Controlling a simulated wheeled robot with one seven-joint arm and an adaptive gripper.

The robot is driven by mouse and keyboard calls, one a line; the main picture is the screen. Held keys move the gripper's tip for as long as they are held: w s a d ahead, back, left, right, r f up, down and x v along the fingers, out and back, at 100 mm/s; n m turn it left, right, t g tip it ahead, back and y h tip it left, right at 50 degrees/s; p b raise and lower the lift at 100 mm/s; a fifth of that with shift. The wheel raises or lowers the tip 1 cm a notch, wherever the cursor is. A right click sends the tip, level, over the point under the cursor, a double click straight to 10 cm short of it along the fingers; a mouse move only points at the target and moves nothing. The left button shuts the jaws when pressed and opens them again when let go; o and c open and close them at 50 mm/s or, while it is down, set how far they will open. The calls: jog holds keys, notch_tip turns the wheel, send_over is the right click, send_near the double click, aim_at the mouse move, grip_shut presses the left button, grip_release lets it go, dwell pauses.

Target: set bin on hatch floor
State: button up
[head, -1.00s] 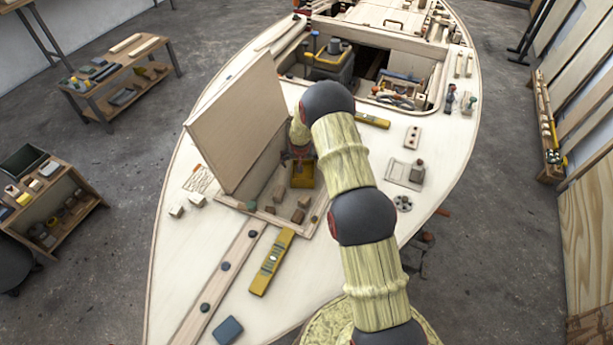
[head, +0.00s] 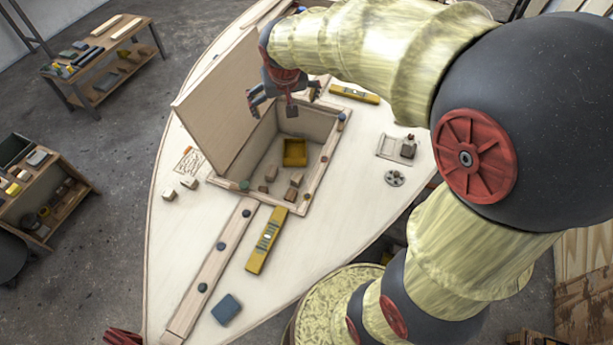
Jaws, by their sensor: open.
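A yellow bin (head: 294,152) sits on the floor of the open hatch (head: 313,150), towards its far side. It looks upright. My gripper (head: 283,108) is above the far left part of the hatch opening, higher than the bin and apart from it. Its dark fingers are spread and nothing is between them. The hatch lid (head: 222,100) stands raised on the left side of the opening.
Several small wooden blocks (head: 291,194) lie in the hatch near the bin. Yellow levels lie on the deck in front of the hatch (head: 267,240) and behind it (head: 354,93). A blue block (head: 227,309) lies on the front deck. The raised lid bounds the left side.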

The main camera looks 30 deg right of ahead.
jog(key=s+a+r+n+y, duration=0.1)
jog(key=s+a, duration=0.3)
jog(key=s, duration=0.8)
jog(key=s+a+r+n, duration=0.2)
jog(key=s+a+r, duration=0.1)
jog(key=s, duration=1)
jog(key=shift+s+a+r+t+y, duration=0.2)
jog(key=shift+a+t+y, duration=0.2)
jog(key=shift+a, duration=0.2)
